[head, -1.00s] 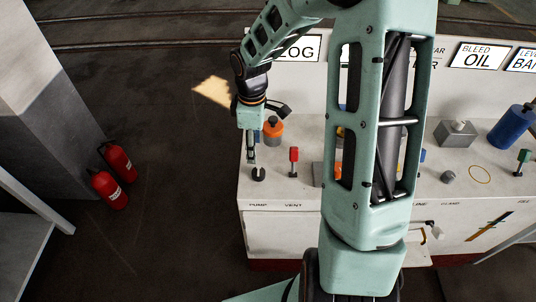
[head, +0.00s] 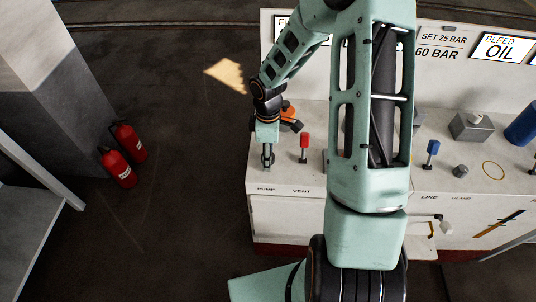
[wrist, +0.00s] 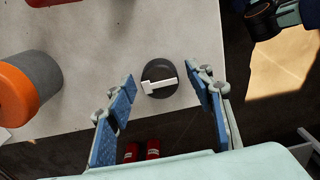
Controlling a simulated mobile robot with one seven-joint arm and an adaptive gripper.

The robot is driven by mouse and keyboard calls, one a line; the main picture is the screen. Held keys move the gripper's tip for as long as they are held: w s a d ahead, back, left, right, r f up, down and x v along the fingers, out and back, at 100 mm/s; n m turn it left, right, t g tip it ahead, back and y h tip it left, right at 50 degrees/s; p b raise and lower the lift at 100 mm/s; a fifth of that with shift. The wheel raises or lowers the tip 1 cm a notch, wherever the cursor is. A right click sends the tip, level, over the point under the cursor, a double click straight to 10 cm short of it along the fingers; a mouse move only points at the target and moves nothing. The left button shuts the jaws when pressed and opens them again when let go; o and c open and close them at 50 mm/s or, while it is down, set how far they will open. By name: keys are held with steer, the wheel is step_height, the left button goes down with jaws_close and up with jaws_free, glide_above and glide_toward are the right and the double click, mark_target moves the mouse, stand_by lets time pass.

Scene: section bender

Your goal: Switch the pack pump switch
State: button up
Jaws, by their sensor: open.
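The pump switch (wrist: 159,79) is a dark round knob with a white bar handle on the bench's pale top, near its corner. In the wrist view it sits between the fingertips of my gripper (wrist: 165,84), with a gap visible on each side. The fingers, with blue pads, are spread open and hold nothing. In the head view my gripper (head: 268,157) points down above the PUMP label (head: 266,189) and hides most or all of the switch. I cannot tell its exact height over the knob.
A red-topped lever (head: 304,143) stands right of the switch by the VENT label. An orange and grey cylinder (wrist: 30,86) stands close left of my fingers in the wrist view. Farther right are a blue lever (head: 432,149) and a grey box (head: 471,127). Fire extinguishers (head: 119,167) stand on the floor.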

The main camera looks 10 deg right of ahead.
steer(key=shift+c, duration=0.5)
steer(key=c, duration=1)
steer(key=shift+m, duration=0.3)
steer(key=m+b, duration=0.3)
steer(key=m, duration=0.2)
steer(key=shift+f, duration=0.1)
steer(key=m+b, duration=0.2)
steer(key=m, duration=0.4)
steer(key=shift+m, duration=0.3)
steer(key=o, duration=1.1)
steer(key=shift+r, duration=0.2)
